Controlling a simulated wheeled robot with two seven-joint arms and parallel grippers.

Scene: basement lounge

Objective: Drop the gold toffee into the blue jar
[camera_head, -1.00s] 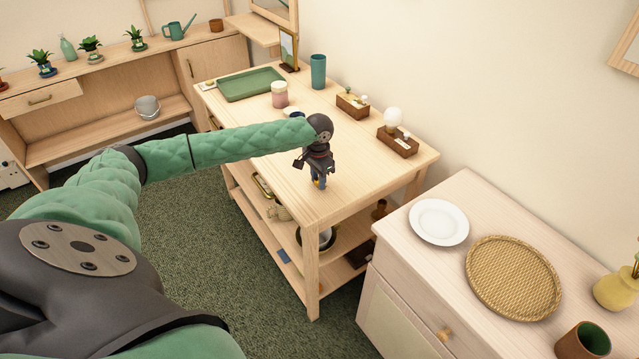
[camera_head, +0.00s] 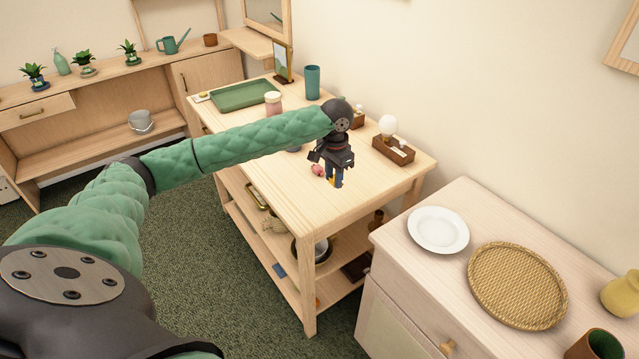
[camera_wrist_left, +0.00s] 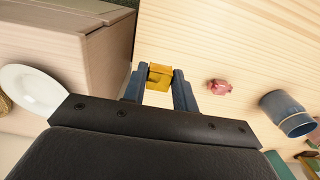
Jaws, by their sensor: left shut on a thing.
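My left gripper (camera_head: 334,182) is over the near part of the wooden table, fingers pointing down. In the left wrist view its two blue-grey fingers (camera_wrist_left: 159,90) are shut on the gold toffee (camera_wrist_left: 160,74), a small yellow block between the tips. A bit of yellow shows there in the head view too. The blue jar (camera_wrist_left: 284,110) is at the right of the wrist view, apart from the gripper, beyond a pink sweet. In the head view my left arm hides most or all of the jar. My right gripper is not in view.
The pink sweet (camera_wrist_left: 219,87) lies on the table (camera_head: 262,182) beside the gripper. Wooden holders (camera_head: 394,150), a teal cup (camera_head: 312,82), a pink jar (camera_head: 273,103) and a green tray (camera_head: 245,95) stand farther back. A cabinet with a white plate (camera_head: 438,230) is at the right.

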